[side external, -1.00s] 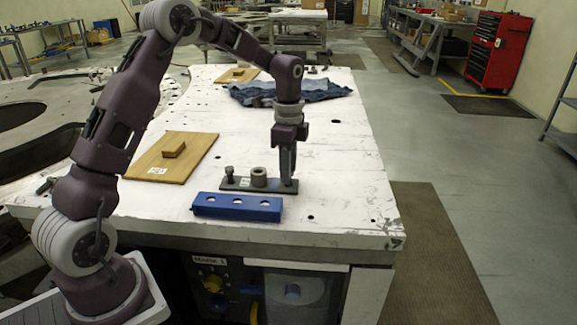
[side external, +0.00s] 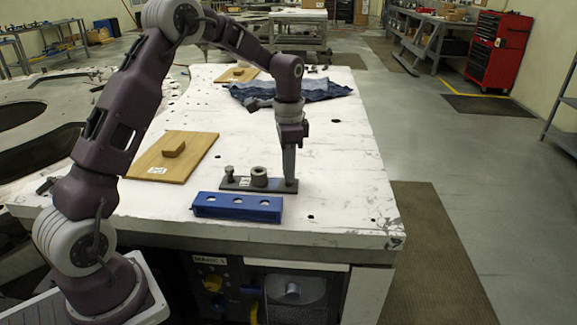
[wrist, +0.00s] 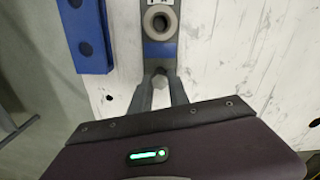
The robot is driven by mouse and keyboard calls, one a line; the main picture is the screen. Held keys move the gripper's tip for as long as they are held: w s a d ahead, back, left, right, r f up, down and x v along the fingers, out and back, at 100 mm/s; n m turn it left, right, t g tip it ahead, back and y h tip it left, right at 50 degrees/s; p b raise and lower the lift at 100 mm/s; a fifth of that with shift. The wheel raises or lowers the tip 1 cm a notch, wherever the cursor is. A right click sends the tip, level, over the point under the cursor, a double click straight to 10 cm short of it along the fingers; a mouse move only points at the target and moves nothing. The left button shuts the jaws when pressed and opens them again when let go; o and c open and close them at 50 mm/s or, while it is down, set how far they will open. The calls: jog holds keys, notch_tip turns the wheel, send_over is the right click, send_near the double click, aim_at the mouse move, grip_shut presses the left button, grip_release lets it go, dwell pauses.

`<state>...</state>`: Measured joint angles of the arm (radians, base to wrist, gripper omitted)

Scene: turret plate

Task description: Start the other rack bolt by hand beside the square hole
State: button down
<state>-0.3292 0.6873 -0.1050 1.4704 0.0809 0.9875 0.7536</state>
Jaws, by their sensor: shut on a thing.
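A dark flat plate (side external: 238,184) lies on the white table, with a bolt (side external: 229,173) upright at its left end. A round grey collar (side external: 259,176) stands at its middle and shows in the wrist view (wrist: 160,22). My gripper (side external: 290,183) points down over the plate's right end. In the wrist view its fingers (wrist: 159,88) are shut on a bolt, whose grey head (wrist: 160,73) shows between them. The bolt's lower end and any square hole under it are hidden, so I cannot tell how the bolt sits.
A wooden board (side external: 193,150) with a small wooden block (side external: 174,149) lies to the left. A crumpled blue cloth (side external: 310,88) lies behind my gripper. The table's front edge is just beyond the rack. The table right of the plate is clear.

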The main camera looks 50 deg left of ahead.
jog(key=c, duration=1.5)
grip_release()
jog(key=shift+m, duration=0.4)
jog(key=shift+o, duration=0.3)
jog(key=o, duration=0.5)
jog(key=shift+r, duration=0.1)
notch_tip(320, 180, up, 7)
jog(key=shift+f, duration=0.1)
